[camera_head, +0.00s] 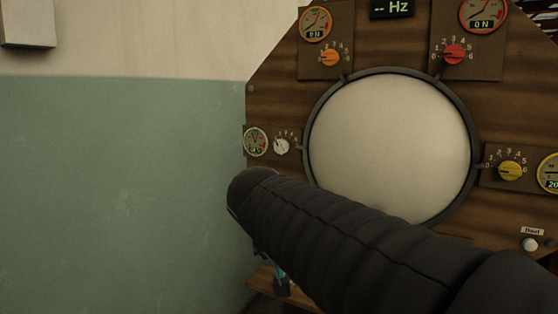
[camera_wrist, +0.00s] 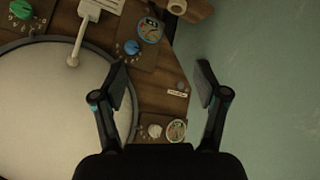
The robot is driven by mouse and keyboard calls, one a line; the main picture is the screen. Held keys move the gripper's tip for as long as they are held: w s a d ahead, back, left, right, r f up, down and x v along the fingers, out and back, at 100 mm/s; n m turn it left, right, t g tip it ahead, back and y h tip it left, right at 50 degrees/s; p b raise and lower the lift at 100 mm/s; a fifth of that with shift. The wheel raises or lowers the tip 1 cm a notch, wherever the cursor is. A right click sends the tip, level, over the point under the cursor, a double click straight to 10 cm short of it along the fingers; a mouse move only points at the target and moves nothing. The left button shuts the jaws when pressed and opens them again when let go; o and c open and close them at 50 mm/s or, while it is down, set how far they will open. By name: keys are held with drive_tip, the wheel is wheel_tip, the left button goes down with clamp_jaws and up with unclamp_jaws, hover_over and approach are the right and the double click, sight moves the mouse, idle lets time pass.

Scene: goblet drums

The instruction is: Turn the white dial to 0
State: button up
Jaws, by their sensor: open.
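The white dial (camera_head: 281,146) is a small knob on the wooden panel, left of the round drum skin, with a numbered scale around it. A round gauge (camera_head: 255,142) sits just left of it. I cannot read which number the dial points to. In the wrist view the white dial (camera_wrist: 155,131) and its gauge (camera_wrist: 176,130) show near the bottom, between the finger bases. My gripper (camera_wrist: 163,85) is open and empty, its two fingers apart, not holding the dial. In the head view my arm hides most of the gripper.
The large drum skin (camera_head: 390,145) fills the panel's middle. Orange (camera_head: 330,58), red (camera_head: 454,54) and yellow (camera_head: 510,171) dials are around it. A blue dial (camera_wrist: 133,47) and green dial (camera_wrist: 21,9) show in the wrist view. Bare green wall (camera_head: 120,190) is left of the panel.

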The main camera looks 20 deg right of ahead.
drive_tip(key=w+d+r+m+t+h+b, duration=0.1)
drive_tip(key=w+d+r+h+b, duration=0.15)
drive_tip(key=w, duration=0.35)
drive_tip(key=w+d+r+m+t+h+b, duration=0.1)
drive_tip(key=w+r+m, duration=0.15)
drive_tip(key=w, duration=0.45)
drive_tip(key=m+t+h+b, duration=0.2)
drive_tip(key=m+h+b, duration=0.1)
drive_tip(key=h+b, duration=0.15)
approach(280, 148)
drive_tip(key=shift+h, duration=0.4)
drive_tip(key=p+x, duration=0.1)
drive_tip(key=x, duration=0.2)
drive_tip(key=p+x, duration=0.1)
drive_tip(key=x, duration=0.3)
drive_tip(key=p+x, duration=0.1)
drive_tip(key=x, duration=0.3)
drive_tip(key=shift+w+a+f, duration=0.1)
drive_tip(key=shift+w+f, duration=0.1)
drive_tip(key=shift+f, duration=0.05)
drive_tip(key=c, duration=1.2)
